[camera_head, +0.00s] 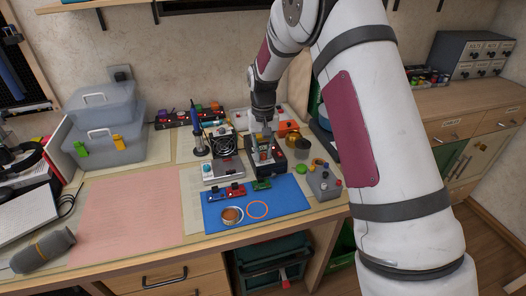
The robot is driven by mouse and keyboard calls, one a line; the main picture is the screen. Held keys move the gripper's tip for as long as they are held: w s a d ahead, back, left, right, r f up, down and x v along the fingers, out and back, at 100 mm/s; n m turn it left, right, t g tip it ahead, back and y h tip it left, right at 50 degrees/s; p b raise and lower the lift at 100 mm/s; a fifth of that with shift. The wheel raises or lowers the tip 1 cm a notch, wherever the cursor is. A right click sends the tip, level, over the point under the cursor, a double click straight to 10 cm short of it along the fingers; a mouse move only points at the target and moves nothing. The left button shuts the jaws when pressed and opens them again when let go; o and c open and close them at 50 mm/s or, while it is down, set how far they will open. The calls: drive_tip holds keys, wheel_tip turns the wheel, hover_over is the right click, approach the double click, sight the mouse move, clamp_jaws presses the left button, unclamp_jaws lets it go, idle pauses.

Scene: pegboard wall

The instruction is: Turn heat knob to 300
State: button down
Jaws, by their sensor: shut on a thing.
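A dark boxy station (266,170) with a reddish panel stands on the workbench, behind the blue mat. My gripper (266,149) reaches down from above to this station, and its fingers are closed at the panel. The heat knob is hidden by the fingers or too small to make out, and its setting cannot be read. The blue soldering iron (198,136) stands upright to the left of the station.
A small fan unit (222,146) stands left of the station. A grey box with coloured knobs (324,184) stands at the right. The pink mat (130,215) is clear.

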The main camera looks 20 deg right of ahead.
sight(263, 154)
drive_tip(key=m, duration=0.4)
drive_tip(key=shift+m, duration=0.3)
drive_tip(key=m, duration=0.4)
drive_tip(key=shift+m, duration=0.3)
drive_tip(key=c, duration=1.5)
unclamp_jaws()
drive_tip(key=shift+o, duration=0.2)
wheel_tip(263, 154, up, 12)
